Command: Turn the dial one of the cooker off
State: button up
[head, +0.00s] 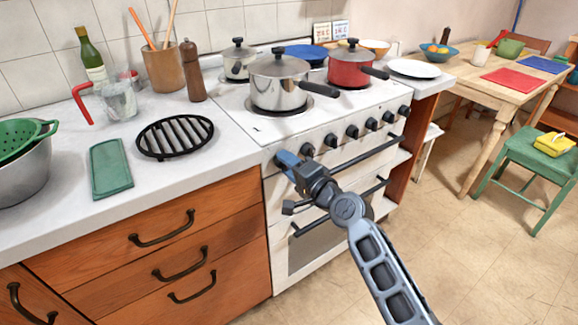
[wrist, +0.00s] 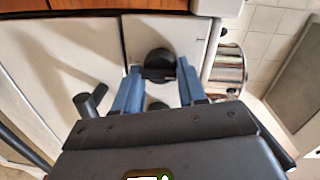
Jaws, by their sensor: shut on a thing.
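The white cooker (head: 265,128) has a row of black dials along its front panel. My gripper (head: 285,160) is at the left end of this row, with its blue fingers against the panel. In the head view the fingers hide the leftmost dial. In the wrist view this black dial (wrist: 159,60) shows between the tips of my gripper (wrist: 159,73), one blue finger on each side. The gripper is shut on the dial. The nearest other dial (head: 307,149) stands just right of the gripper. The dial's markings cannot be read.
A steel pot (head: 280,92), a red pot (head: 350,70) and a smaller steel pot (head: 238,62) stand on the hob. The oven handle (head: 365,154) sticks out below the dials. A black trivet (head: 175,137) lies on the counter to the left. The floor (head: 460,240) to the right is clear.

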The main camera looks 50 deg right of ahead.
jog(key=shift+r, duration=0.15)
jog(key=o, duration=1)
jog(key=shift+b+v, duration=0.45)
jog(key=shift+v, duration=3.45)
